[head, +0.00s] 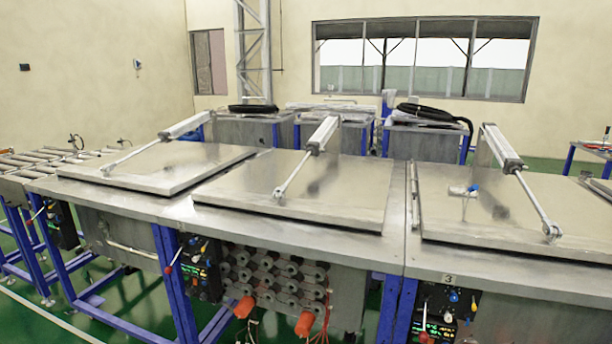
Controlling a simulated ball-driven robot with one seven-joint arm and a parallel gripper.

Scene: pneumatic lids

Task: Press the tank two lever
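Three steel tanks stand in a row, each with a flat lid that lies down on the tank top. The right panel (440,313) has a "3" above it, so I take the middle tank (250,222) as tank two. Its lid (345,195) is down, with a pneumatic cylinder (323,134) and rod joined to it. Below the front edge is the middle control panel (200,272), dark with green digits and small knobs. A thin lever with a red end (168,270) sticks out at its left. My gripper is not in view.
The left panel (62,226) has a similar red-tipped lever (38,213). The right panel's lever (424,328) is at the bottom edge. Orange plugs (305,323) and hanging cables are beside the middle panel. Blue legs (176,285) stand on green floor; a roller conveyor (45,163) is at left.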

